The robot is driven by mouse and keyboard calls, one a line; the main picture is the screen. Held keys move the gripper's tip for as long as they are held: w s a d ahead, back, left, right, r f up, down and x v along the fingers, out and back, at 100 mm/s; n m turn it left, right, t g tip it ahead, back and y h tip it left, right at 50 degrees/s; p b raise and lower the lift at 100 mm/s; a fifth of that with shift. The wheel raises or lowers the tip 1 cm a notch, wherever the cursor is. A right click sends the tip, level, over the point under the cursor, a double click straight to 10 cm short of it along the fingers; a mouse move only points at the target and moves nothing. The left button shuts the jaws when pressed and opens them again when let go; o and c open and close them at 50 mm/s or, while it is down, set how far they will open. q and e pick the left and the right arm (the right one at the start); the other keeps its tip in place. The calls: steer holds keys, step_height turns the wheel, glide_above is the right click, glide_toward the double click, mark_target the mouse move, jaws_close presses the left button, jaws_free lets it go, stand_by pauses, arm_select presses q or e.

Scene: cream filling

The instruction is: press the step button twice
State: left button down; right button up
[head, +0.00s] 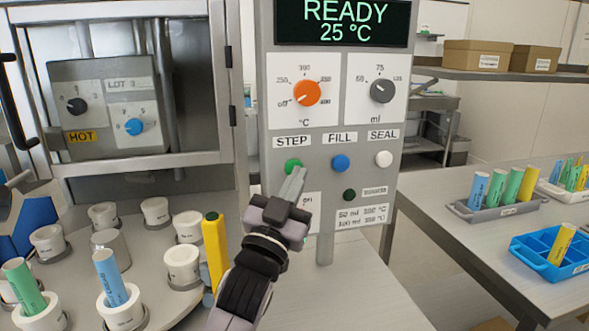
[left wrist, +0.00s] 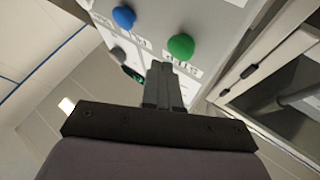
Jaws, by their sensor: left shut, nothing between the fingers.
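The green STEP button (head: 293,166) is on the grey control panel (head: 330,250), under the STEP label. My left gripper (head: 293,180) is shut and empty, with its fingertips just below the green button in the head view. I cannot tell whether they touch it. In the left wrist view the green STEP button (left wrist: 180,47) lies just beyond the tips of the shut fingers (left wrist: 163,75). The display (head: 342,22) reads READY, 25 °C. My right gripper is not in view.
The blue FILL button (head: 340,163) and white SEAL button (head: 383,159) are right of STEP. An orange dial (head: 306,92) and a grey dial (head: 383,90) are above. A blue tray (head: 548,262) lies right.

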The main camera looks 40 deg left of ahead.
arm_select(q)
steer(key=shift+w+a, duration=0.1)
stand_by(0.7)
steer(key=shift+w+a, duration=0.2)
